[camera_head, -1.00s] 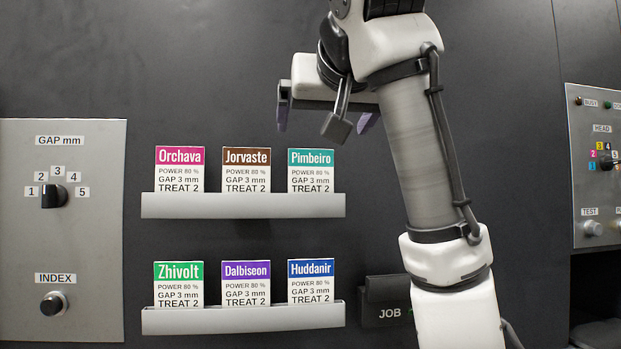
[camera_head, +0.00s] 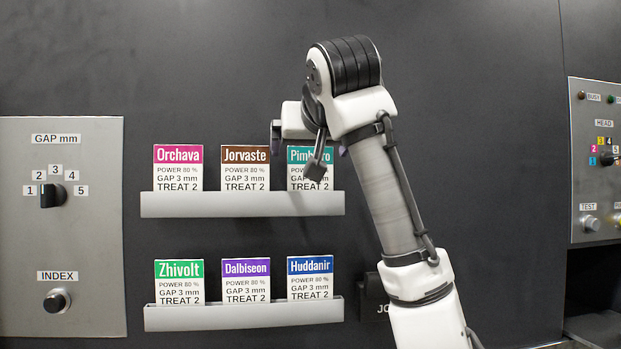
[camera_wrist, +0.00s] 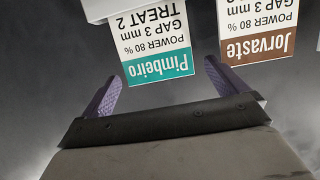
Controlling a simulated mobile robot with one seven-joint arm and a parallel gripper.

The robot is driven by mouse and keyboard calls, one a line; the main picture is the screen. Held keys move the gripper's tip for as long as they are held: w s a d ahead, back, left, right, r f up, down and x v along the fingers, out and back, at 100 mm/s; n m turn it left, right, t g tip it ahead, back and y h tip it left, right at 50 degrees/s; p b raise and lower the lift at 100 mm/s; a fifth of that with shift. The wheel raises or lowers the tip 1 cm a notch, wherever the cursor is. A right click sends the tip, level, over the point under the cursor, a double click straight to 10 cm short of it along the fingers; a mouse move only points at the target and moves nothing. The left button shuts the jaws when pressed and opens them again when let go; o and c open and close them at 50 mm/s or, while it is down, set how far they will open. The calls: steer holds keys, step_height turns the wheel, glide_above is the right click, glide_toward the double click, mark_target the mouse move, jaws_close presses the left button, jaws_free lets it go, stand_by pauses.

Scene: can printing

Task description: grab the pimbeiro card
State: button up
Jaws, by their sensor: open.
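The Pimbeiro card (camera_head: 296,178), white with a teal top band, stands at the right end of the upper grey rack (camera_head: 240,204). My arm partly covers it in the head view. In the wrist view the Pimbeiro card (camera_wrist: 156,48) appears upside down, its teal edge towards my gripper (camera_wrist: 160,85). My gripper is open, its two purple fingers apart, one to each side of the card's teal end in the picture. I see no contact with the card. In the head view my gripper (camera_head: 297,148) is at the height of the card's top, its fingers mostly hidden.
The Jorvaste card (camera_head: 246,168) stands just left of Pimbeiro, with the Orchava card (camera_head: 178,168) further left. A lower rack (camera_head: 244,315) holds Zhivolt, Dalbiseon and Huddanir cards. A control panel with a gap dial (camera_head: 53,195) is at left, another panel (camera_head: 590,225) at right.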

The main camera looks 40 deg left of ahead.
steer(key=c, duration=1.3)
steer(key=shift+r, duration=0.1)
